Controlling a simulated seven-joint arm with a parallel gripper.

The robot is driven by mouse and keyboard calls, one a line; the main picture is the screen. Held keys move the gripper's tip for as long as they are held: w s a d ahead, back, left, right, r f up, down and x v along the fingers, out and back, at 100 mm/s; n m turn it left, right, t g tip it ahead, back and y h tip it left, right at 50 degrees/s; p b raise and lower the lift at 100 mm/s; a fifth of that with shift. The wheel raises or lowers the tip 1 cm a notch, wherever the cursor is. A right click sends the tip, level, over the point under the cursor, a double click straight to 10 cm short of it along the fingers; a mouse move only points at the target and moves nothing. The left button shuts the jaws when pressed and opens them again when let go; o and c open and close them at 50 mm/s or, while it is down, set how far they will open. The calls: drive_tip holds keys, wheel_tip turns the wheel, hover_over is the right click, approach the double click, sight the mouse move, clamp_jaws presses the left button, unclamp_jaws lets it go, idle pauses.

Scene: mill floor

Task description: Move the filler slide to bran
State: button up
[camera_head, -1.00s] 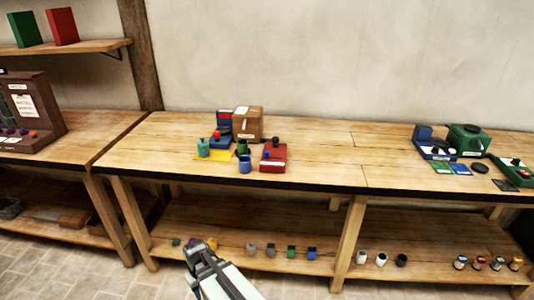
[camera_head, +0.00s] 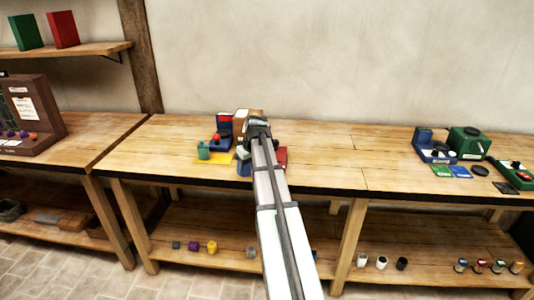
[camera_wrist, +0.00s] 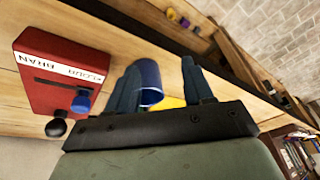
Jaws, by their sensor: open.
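The filler is a red box; in the wrist view the box (camera_wrist: 50,75) is at the left, with a white label reading flour and bran. Its slide, a blue knob (camera_wrist: 82,101), stands near the right end of a dark slot. A black knob (camera_wrist: 56,127) is at the box's lower edge. In the head view only a strip of the red box (camera_head: 282,154) shows beside my arm. My gripper (camera_wrist: 160,68) is open and empty, to the right of the slide and apart from it. It also shows above the bench in the head view (camera_head: 257,126).
A blue cup (camera_wrist: 150,80) shows between my fingers, beyond them; it also shows beside my arm (camera_head: 243,168). A teal container (camera_head: 203,150) stands on a yellow mat (camera_head: 217,159). A cardboard box (camera_head: 240,124) is behind. Green and blue machines stand at right; the bench between is clear.

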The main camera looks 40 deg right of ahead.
drive_tip(key=s+d+r+t, duration=0.1)
drive_tip(key=s+d+r, duration=0.1)
drive_tip(key=d+r, duration=1.05)
drive_tip(key=shift+h, duration=0.3)
drive_tip(key=x, duration=1.3)
drive_tip(key=shift+w+a, duration=0.1)
drive_tip(key=shift+a, duration=0.05)
clamp_jaws()
